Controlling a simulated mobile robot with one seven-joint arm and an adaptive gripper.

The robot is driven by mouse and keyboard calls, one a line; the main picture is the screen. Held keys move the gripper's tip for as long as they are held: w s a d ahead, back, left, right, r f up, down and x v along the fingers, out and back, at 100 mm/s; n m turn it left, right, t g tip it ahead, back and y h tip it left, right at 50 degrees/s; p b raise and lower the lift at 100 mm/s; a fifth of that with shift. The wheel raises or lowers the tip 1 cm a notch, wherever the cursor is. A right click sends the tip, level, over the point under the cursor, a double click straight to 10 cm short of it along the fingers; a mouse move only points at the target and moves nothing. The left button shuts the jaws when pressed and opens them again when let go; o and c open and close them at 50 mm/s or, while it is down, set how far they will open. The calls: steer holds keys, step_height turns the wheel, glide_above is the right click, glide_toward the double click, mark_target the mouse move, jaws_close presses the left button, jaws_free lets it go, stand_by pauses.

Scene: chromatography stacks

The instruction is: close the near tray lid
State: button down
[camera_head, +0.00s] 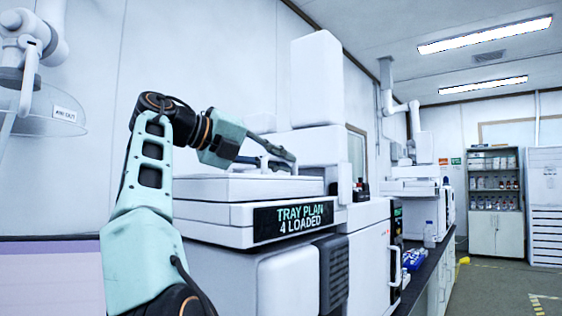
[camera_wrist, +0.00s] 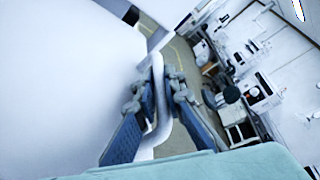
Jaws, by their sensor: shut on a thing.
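The near tray lid (camera_head: 250,187) is a white slab on top of the near white instrument. It looks flat or nearly flat, with a dark seam below it. My arm reaches over it from the left. In the wrist view a large white surface, which looks like the lid (camera_wrist: 65,75), fills the left. There my gripper (camera_wrist: 158,100) has its blue-grey fingers on both sides of a thin white edge or handle, and is shut on it. Whether the lid fully touches its base cannot be told.
A display panel (camera_head: 295,221) reading "TRAY PLAN 4 LOADED" is on the instrument's front. A tall white tower (camera_head: 318,85) rises behind the lid. A dark bench (camera_head: 425,265) with bottles and a second instrument (camera_head: 412,182) lies right. Open floor (camera_head: 500,290) shows at lower right.

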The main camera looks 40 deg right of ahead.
steer(key=shift+f, duration=0.2)
steer(key=c, duration=2.3)
jaws_free()
steer(key=shift+r, duration=0.1)
